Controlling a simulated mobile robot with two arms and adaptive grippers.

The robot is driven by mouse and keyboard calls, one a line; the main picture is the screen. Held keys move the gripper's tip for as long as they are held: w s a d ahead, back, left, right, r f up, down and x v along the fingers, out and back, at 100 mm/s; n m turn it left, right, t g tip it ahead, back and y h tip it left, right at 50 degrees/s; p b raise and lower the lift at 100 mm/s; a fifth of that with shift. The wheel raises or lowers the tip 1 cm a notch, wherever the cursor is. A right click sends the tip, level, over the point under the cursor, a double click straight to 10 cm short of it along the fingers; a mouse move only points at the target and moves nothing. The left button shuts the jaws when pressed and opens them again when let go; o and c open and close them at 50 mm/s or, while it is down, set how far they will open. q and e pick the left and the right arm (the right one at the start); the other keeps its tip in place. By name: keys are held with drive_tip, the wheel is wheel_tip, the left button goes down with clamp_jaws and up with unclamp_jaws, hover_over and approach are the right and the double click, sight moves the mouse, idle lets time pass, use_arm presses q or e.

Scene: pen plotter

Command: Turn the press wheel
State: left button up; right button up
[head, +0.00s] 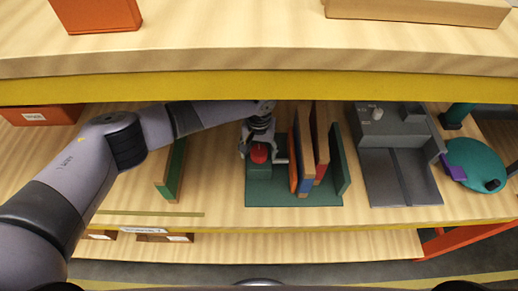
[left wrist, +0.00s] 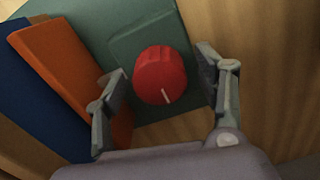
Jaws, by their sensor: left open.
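The red press wheel (head: 259,154), a round knob with a white mark, sits on a green block of the green press base (head: 262,195) on the middle shelf. It also shows in the left wrist view (left wrist: 160,75). My left gripper (head: 260,146) is over the wheel. In the left wrist view its open fingers (left wrist: 162,82) stand on either side of the wheel, with a gap on each side. The gripper partly hides the wheel in the head view. My right gripper is not in view.
Orange, blue and wooden boards (head: 304,155) stand upright on the press base, close right of the wheel. A grey device (head: 385,155) and a teal disc (head: 475,160) are further right. A green-faced board (head: 172,170) stands left.

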use_arm(q)
drive_tip(key=shift+c, duration=0.4)
drive_tip(key=c, duration=1.1)
drive_tip(key=shift+m, duration=0.3)
